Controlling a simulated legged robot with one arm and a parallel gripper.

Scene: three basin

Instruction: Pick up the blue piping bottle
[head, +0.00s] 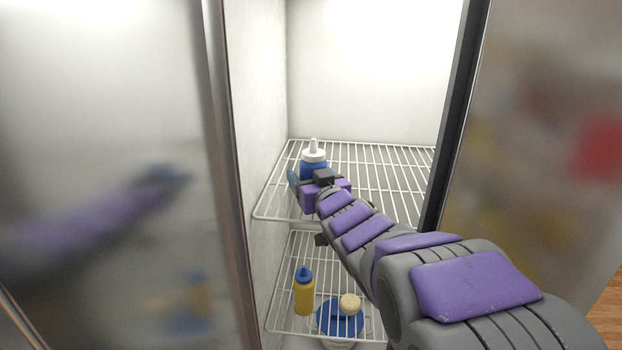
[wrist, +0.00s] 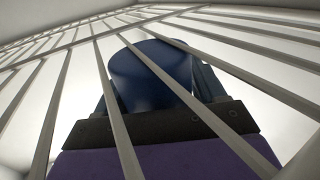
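The blue piping bottle (head: 313,164) has a white cap and nozzle. It stands upright on the upper wire shelf, near its left side, in the head view. My gripper (head: 318,180) is at the bottle, with one blue finger showing at its left; my wrist hides the bottle's lower part. In the wrist view, the dark blue bottle (wrist: 150,75) sits between the two fingers of my gripper (wrist: 155,88), seen past white shelf bars. The fingers flank the bottle and look open around it; contact is hard to make out.
The upper wire shelf (head: 395,160) is bare to the right of the bottle. The lower shelf (head: 282,327) holds a yellow bottle with a blue cap (head: 304,295) and a blue-lidded container (head: 328,322). Fridge doors stand left (head: 110,180) and right (head: 545,140).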

